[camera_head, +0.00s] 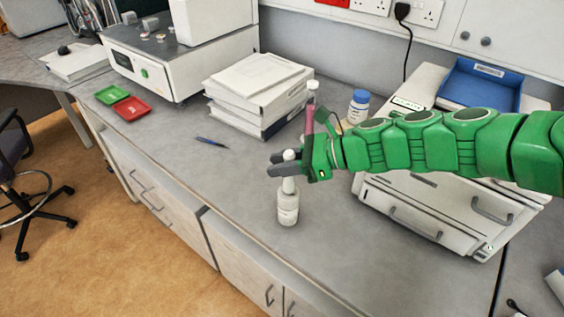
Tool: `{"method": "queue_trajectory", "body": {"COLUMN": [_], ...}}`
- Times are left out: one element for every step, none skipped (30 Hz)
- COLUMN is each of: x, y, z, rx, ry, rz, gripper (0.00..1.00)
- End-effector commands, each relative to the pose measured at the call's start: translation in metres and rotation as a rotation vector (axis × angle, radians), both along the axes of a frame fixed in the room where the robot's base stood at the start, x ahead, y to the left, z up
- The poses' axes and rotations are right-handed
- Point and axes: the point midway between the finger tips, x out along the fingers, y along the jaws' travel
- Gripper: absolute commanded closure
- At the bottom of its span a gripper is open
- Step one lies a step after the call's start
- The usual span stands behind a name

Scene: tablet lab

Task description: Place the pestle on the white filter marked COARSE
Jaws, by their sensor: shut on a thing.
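My gripper (278,164) has its two dark grey fingers shut on a white, round-topped piece that I take for the pestle (288,185). The piece is upright, with its top showing above the fingers and its narrow stem below them. Directly under it on the grey bench stands a white cylindrical thing with small print on its side, which I take for the filter (288,213). The print is too small to read as COARSE. The stem's lower end meets the top of the cylinder in the picture; I cannot tell whether they touch.
A blue-capped bottle (358,107) and stacked white boxes (257,93) stand behind my gripper. A pen (211,142) lies to the left. Green (111,94) and red (131,109) trays are further left. A drawer unit (420,215) stands at right. The bench's front edge is near the cylinder.

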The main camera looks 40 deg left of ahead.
Motion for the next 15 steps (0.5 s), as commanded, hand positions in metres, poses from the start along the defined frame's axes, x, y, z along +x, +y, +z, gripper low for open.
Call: {"method": "queue_trajectory", "body": {"x": [-0.0001,0.0000,0.0000,0.0000,-0.0001,-0.0001,-0.0002,-0.0002,-0.0003,-0.0002,-0.0003,-0.0004,-0.0004,-0.0004,-0.0004], "y": [-0.0001,-0.0001,-0.0002,-0.0001,-0.0001,-0.0002,-0.0002,-0.0002,-0.0002,-0.0002,-0.0002,-0.0002,-0.0002,-0.0002,-0.0002], "z": [0.0004,0.0006,0.0007,0.0008,0.0007,0.0004,-0.0003,-0.0010,-0.0016,-0.0014,-0.0013,-0.0012,-0.0012,-0.0012,-0.0012], "rx": [0.000,0.000,0.000,0.000,0.000,0.000,0.000,0.000,0.000,0.000,0.000,0.000,0.000,0.000,0.000], "ry": [-0.001,-0.001,-0.001,-0.001,-0.001,-0.001,-0.001,-0.001,0.000,0.000,0.000,0.000,0.000,0.000,0.000], "rz": [0.000,0.000,0.000,0.000,0.000,0.000,0.000,0.000,0.001,0.001,0.001,0.001,0.001,0.001,0.001], "gripper": [1.00,1.00,1.00,1.00,1.00,1.00,1.00,1.00,0.71,0.66,0.62,0.55,0.51,0.47,0.47]}}
